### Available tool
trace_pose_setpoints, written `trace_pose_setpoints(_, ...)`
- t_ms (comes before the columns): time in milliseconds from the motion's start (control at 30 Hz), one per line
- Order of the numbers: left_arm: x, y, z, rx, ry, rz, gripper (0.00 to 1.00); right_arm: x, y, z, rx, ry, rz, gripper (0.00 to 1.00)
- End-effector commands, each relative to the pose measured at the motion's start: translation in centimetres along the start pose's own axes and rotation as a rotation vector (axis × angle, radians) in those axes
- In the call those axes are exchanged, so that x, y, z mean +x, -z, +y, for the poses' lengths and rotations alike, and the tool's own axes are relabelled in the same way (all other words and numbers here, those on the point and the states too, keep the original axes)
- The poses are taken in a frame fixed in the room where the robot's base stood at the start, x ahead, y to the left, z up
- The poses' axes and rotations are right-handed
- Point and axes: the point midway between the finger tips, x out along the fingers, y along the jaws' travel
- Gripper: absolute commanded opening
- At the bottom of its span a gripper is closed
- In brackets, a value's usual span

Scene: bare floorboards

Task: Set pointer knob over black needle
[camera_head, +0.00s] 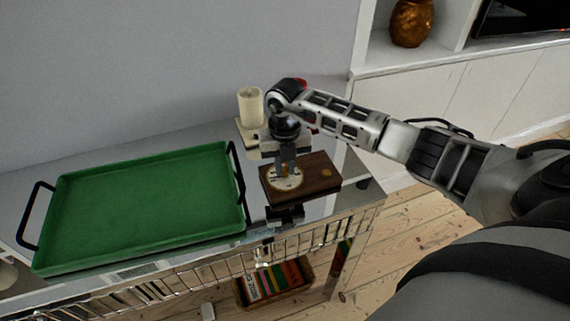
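A dark wooden block (313,181) lies on the right part of the shiny cabinet top. A round pale dial (277,184) is set on its left side, and a small brass-coloured round piece (326,173) sits on its right side. My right gripper (286,172) reaches down onto the dial from above, with its fingertips at the dial's middle. The fingers look close together, but whether they grip a knob is too small to tell. The pointer knob and the black needle cannot be made out; the gripper covers part of the dial. My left gripper is not in view.
A green tray (145,205) with black handles fills the left of the cabinet top. A cream cylinder (250,106) stands behind my gripper near the wall. A basket of books (273,282) is below. White shelving with a copper vase (411,23) is at the back right.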

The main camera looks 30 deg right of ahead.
Motion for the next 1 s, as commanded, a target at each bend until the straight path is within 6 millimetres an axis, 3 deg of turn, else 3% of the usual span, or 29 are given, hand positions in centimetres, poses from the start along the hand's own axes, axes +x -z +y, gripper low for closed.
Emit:
trace_pose_setpoints(467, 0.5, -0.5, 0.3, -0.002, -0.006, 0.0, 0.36, 0.1, -0.1, 0.0, -0.126, 0.001, -0.001, 0.0)
trace_pose_setpoints(1000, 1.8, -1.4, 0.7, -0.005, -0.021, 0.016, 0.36, 0.2, -0.1, -0.1, -0.613, 0.001, -0.002, 0.0)
